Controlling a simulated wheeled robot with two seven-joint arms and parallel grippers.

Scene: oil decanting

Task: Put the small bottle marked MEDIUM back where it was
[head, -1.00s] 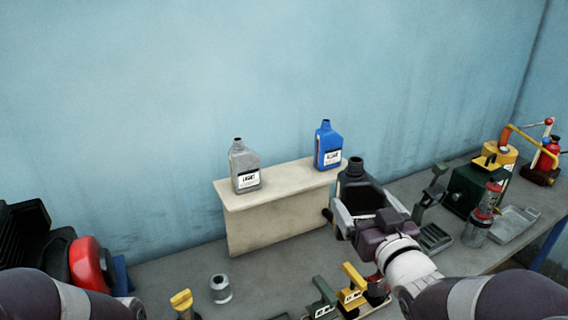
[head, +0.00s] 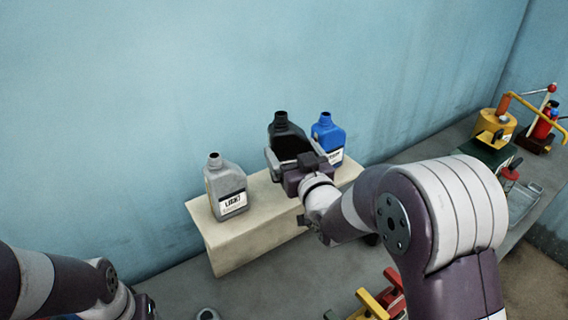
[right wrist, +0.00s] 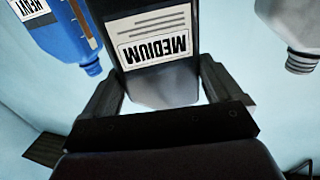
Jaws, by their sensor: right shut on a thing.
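The black bottle marked MEDIUM (head: 287,143) is upright in my right gripper (head: 294,166), between the grey bottle and the blue bottle. Its label, reading MEDIUM upside down, shows in the right wrist view (right wrist: 163,84), with a finger on each side. My right gripper is shut on it. The bottle is at the raised cream shelf (head: 240,241); its base is hidden behind my gripper, so I cannot tell whether it touches the shelf top. My left arm shows at the lower left, but its fingers are out of view.
The grey bottle marked LIGHT (head: 226,190) stands at the shelf's left end. The blue bottle (head: 328,138) stands close on the right of the black one. Red and yellow items (head: 378,298) lie on the bench in front. A yellow can (head: 494,128) stands far right.

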